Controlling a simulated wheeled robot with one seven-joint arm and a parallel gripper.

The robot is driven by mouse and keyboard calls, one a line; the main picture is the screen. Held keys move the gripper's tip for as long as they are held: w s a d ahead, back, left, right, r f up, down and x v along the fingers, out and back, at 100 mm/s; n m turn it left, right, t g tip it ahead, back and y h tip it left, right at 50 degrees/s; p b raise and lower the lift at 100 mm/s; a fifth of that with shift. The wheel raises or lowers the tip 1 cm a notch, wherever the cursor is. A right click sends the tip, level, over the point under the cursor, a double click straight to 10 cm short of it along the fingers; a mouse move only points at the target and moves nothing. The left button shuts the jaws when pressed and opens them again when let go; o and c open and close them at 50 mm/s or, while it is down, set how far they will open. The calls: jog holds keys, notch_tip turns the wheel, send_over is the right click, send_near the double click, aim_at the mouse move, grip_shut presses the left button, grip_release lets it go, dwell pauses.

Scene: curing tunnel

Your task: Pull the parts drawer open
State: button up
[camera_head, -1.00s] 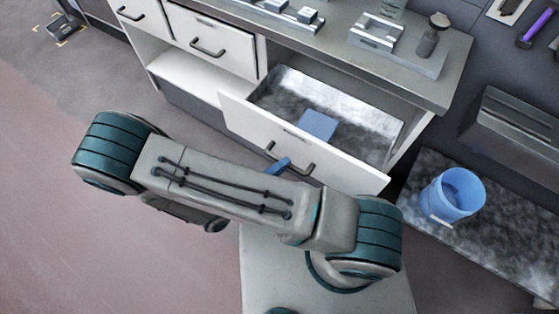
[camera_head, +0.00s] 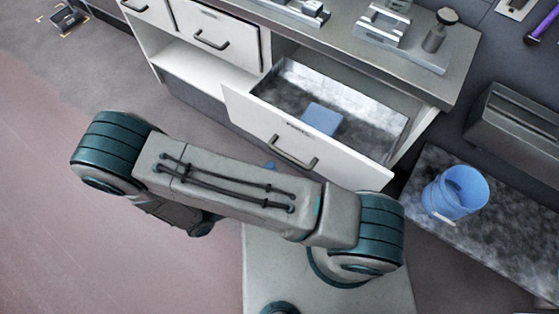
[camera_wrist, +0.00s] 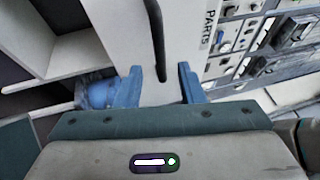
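The parts drawer (camera_head: 345,155) stands pulled out of the cabinet, its interior showing, with a flat blue item (camera_head: 321,119) inside. Its white front carries a dark bar handle (camera_head: 294,152) and a small label. In the wrist view, the handle (camera_wrist: 156,35) and the "PARTS" label (camera_wrist: 209,28) show close up. My gripper (camera_wrist: 160,70) is open, with blue fingers apart on either side of the handle's near end; neither visibly touches it. In the head view, my arm hides most of the gripper; only a bit of blue finger (camera_head: 270,166) shows, just short of the handle.
Two closed drawers and an open shelf are left of the parts drawer. The countertop (camera_head: 350,45) above holds metal fixtures and a small bottle (camera_head: 440,30). A blue bucket (camera_head: 456,193) stands on a low surface at right.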

jog(key=v, duration=0.8)
jog(key=shift+a+b, duration=0.2)
jog(key=shift+b, duration=0.15)
jog(key=shift+s+f, duration=0.1)
jog(key=shift+f, duration=0.05)
